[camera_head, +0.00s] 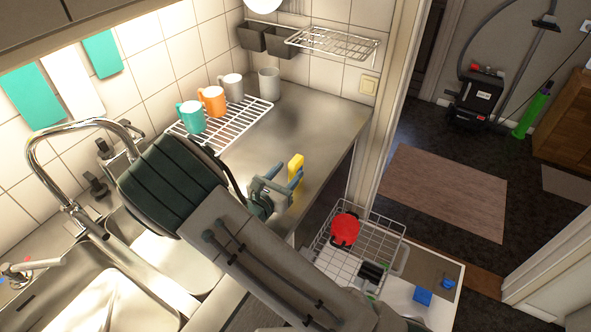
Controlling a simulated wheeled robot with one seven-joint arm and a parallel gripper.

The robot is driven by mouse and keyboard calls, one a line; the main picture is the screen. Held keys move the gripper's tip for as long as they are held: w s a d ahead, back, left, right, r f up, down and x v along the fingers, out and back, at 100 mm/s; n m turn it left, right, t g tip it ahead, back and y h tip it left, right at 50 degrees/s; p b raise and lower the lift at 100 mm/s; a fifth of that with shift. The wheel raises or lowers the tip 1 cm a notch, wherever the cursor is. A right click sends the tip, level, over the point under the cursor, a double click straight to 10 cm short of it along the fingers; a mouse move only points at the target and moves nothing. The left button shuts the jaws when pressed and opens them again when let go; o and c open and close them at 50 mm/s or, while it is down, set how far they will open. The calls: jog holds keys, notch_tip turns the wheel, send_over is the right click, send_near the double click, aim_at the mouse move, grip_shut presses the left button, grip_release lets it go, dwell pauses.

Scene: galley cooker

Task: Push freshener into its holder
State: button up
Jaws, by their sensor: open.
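My gripper (286,174) is open above the steel counter, with its blue-grey fingers pointing up and to the right in the head view. A small yellow block (296,164), possibly the freshener, shows right at the fingertips. It is upright and partly covered by the right finger. I cannot tell whether the fingers touch it, or whether it stands on the counter. I cannot make out a holder for certain; my arm hides part of the counter.
A white wire rack (226,122) with several mugs stands on the steel counter (310,125) against the tiles. A sink (100,300) and tap (50,140) are at left. A wire basket (325,258) with a red item (345,229) is below the counter's right end.

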aim_at(291, 169)
jog(key=shift+f+p+x, duration=0.15)
jog(key=shift+p+x, duration=0.4)
jog(key=shift+x, duration=0.75)
jog(key=shift+f+p+x, duration=0.15)
jog(key=shift+p+x, duration=0.35)
jog(key=shift+x, duration=0.85)
grip_shut()
